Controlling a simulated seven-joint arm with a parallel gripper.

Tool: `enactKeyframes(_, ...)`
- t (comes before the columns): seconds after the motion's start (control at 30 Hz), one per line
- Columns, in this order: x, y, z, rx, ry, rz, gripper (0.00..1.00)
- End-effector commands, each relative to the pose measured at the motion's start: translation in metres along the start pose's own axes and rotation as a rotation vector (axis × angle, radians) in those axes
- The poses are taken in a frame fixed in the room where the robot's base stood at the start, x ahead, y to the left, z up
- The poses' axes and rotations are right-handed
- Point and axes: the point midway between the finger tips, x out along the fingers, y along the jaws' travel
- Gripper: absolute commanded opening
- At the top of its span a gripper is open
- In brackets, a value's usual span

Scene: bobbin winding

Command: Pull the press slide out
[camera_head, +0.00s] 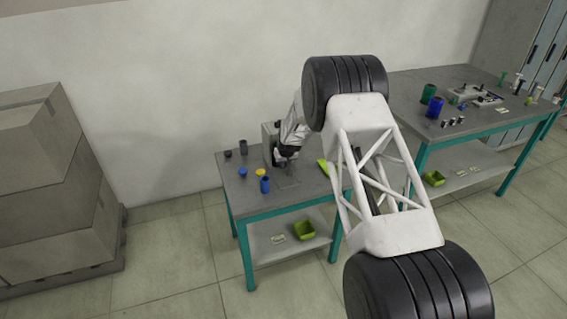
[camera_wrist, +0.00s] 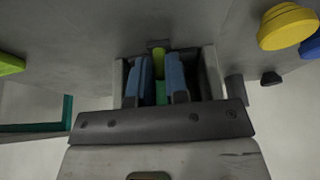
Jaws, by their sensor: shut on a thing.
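The grey press (camera_head: 268,143) stands at the back of the small teal-legged table. My gripper (camera_head: 284,159) is down at its front, low over the tabletop. In the wrist view, the two blue-padded fingers of my gripper (camera_wrist: 160,72) are close together on a narrow green piece (camera_wrist: 160,92), which seems to be part of the press slide. A lime-green piece (camera_wrist: 158,56) shows just past the fingertips. The rest of the slide is hidden, and I cannot tell how far out it stands.
A green bin (camera_head: 305,230) sits on the lower shelf. A second table (camera_head: 460,75) holds more parts.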

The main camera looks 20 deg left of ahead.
Motion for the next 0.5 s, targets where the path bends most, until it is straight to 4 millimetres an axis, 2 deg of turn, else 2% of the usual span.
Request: enactKeyframes(0.5,-0.006,0.0,0.012,0.001,0.0,0.0,0.06)
